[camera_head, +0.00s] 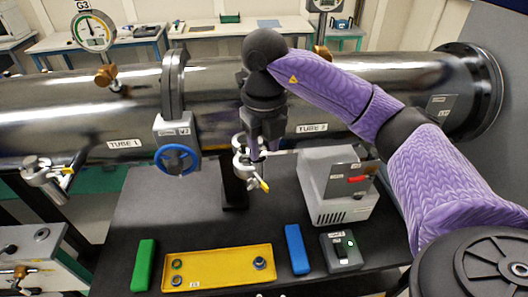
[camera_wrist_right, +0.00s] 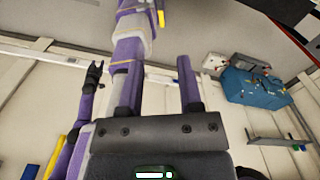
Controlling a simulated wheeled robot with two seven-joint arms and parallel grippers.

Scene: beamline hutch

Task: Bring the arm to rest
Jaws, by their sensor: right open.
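My right arm comes in from the right in the head view and bends down at the wrist. Its gripper (camera_head: 258,150) points down in front of the steel tube (camera_head: 345,95), close to a metal clamp fitting (camera_head: 240,165). I cannot tell whether it touches the fitting. In the right wrist view the two fingers of this gripper (camera_wrist_right: 158,78) stand apart with nothing held between them. My left gripper does not show in the head view. A purple arm with a dark end (camera_wrist_right: 95,75) shows small at the left of the wrist view; its jaws are unclear.
The dark table carries a green block (camera_head: 144,265), a yellow tray (camera_head: 218,263) with small rings, a blue block (camera_head: 297,249), a switch box (camera_head: 342,251) and a grey instrument (camera_head: 335,187). A blue handwheel (camera_head: 177,158) and a gauge (camera_head: 93,32) sit on the tube line.

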